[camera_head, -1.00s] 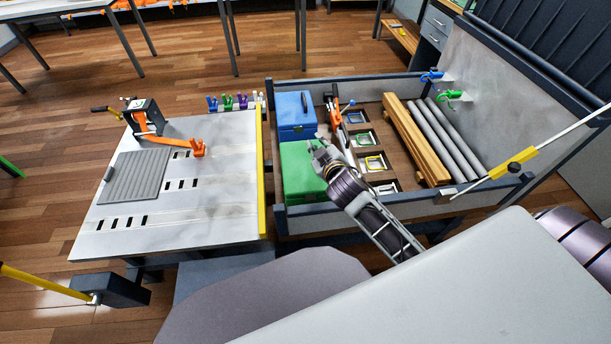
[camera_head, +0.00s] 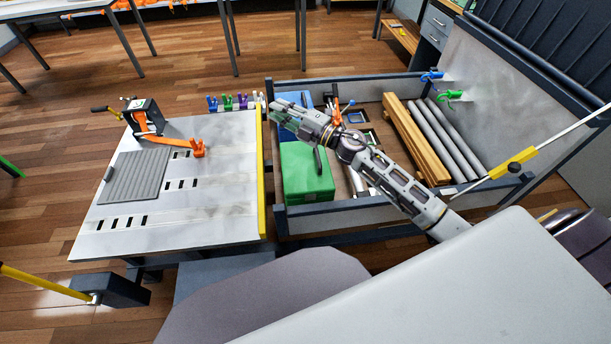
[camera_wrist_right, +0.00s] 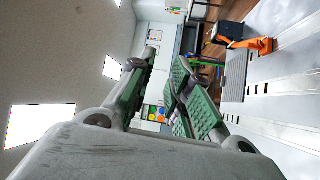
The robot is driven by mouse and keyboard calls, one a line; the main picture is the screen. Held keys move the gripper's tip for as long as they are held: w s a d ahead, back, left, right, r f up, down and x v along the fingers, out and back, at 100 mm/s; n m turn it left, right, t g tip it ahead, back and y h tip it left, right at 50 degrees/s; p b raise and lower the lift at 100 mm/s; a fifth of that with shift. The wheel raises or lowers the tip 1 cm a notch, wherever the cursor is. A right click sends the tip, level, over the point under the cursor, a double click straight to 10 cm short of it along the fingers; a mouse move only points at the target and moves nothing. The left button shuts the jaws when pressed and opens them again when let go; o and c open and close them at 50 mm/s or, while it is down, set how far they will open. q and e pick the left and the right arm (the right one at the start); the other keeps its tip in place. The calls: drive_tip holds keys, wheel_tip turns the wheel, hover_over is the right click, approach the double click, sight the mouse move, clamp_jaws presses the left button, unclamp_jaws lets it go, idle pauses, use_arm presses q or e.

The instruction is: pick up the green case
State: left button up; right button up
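The green case (camera_head: 304,178) lies in the near left corner of the grey-walled bin in the head view, its dark handle on its right side. My right arm crosses the bin, with the right gripper (camera_head: 279,112) over the blue case's area, beyond the green case in the picture and apart from it. The wrist view shows the right gripper's two green-padded fingers (camera_wrist_right: 166,62) spread with an empty gap between them. The green case is not visible in the wrist view. My left gripper is not in view.
A blue case (camera_head: 289,135) is partly hidden behind my right arm. Wooden beams (camera_head: 414,138) and grey tubes (camera_head: 455,138) lie on the bin's right. A table (camera_head: 215,208) with a yellow edge and an orange strap (camera_head: 198,148) stands left of the bin. Hooks are on the raised panel.

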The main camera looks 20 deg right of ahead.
drive_tip(key=s+d+f+n+g+h, duration=0.1)
drive_tip(key=d+f+n+g, duration=0.5)
drive_tip(key=f+n+g, duration=0.3)
drive_tip(key=s+d+f+g+h, duration=0.1)
drive_tip(key=d+g+h, duration=0.1)
drive_tip(key=d, duration=0.4)
drive_tip(key=s+d+f+g+h, duration=0.1)
drive_tip(key=s+d+g+h, duration=0.1)
drive_tip(key=d, duration=0.5)
drive_tip(key=shift+f+n+g+h, duration=0.25)
drive_tip(key=shift+n+g+h, duration=0.05)
drive_tip(key=shift+n+g, duration=0.1)
drive_tip(key=x, duration=0.7)
drive_tip(key=shift+w+a+f, duration=0.15)
drive_tip(key=shift+f, duration=0.15)
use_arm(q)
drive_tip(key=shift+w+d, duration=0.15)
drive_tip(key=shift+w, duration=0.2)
use_arm(e)
drive_tip(key=shift+a+f, duration=0.25)
drive_tip(key=shift+f, duration=0.15)
drive_tip(key=shift+w+f, duration=0.15)
